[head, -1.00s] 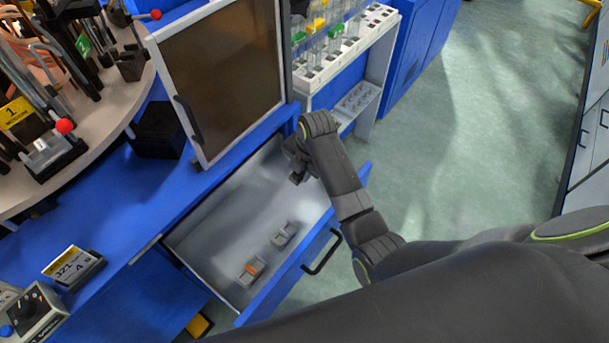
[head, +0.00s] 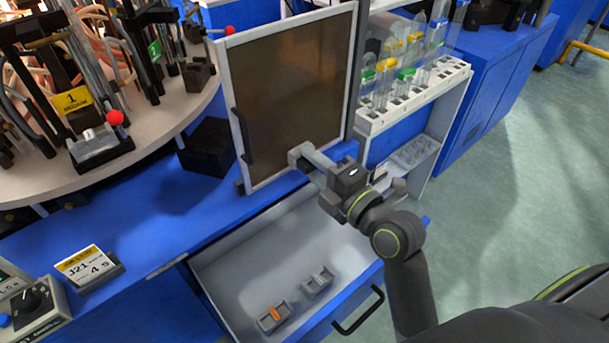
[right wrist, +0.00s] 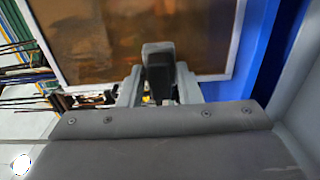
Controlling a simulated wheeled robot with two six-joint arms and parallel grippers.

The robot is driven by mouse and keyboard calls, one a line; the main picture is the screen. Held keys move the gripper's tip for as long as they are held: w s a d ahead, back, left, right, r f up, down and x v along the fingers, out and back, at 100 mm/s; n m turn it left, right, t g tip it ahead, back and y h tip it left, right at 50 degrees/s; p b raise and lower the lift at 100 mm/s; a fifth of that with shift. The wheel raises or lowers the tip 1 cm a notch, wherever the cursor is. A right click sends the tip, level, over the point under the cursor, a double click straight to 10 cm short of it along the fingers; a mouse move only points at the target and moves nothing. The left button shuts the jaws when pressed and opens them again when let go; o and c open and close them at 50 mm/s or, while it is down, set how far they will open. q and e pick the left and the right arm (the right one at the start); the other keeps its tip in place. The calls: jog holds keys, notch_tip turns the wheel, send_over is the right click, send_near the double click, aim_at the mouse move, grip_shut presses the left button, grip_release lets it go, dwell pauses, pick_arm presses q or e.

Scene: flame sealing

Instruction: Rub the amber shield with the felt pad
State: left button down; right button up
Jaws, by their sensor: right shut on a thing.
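The amber shield (head: 291,97) is a brown, see-through panel in a light frame, standing upright at the edge of the blue bench. It also fills the upper part of the right wrist view (right wrist: 130,38). My right gripper (head: 303,160) is in front of the shield's lower right part. In the right wrist view it is shut on a dark block with a grey top (right wrist: 158,65), which looks like the felt pad. Whether the pad touches the shield I cannot tell. My left gripper is not in view.
An open drawer (head: 240,265) below holds two small grey holders (head: 273,315), one with an orange part. A white tube rack (head: 415,95) stands right of the shield. A round table (head: 60,175) with burners is at left. A label stand (head: 88,268) sits on the bench.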

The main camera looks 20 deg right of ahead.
jog(key=shift+w+a+r, duration=0.15)
jog(key=shift+w+r, duration=0.05)
jog(key=shift+w, duration=0.15)
jog(key=p+x, duration=0.1)
jog(key=x, duration=0.4)
jog(key=shift+f, duration=0.1)
jog(key=shift+x, duration=0.8)
dwell(0.4)
jog(key=shift+w+d+f+b, duration=0.15)
jog(key=shift+w+d, duration=0.1)
jog(key=shift+d, duration=0.7)
jog(key=shift+w+d+r+b, duration=0.15)
jog(key=shift+w+d, duration=0.15)
jog(key=shift+d, duration=0.65)
jog(key=shift+w+f+b, duration=0.1)
jog(key=shift+w+b, duration=0.05)
jog(key=shift+b, duration=0.15)
jog(key=a, duration=0.2)
jog(key=s+a+b, duration=0.1)
jog(key=shift+s+a, duration=0.15)
jog(key=shift+a, duration=0.2)
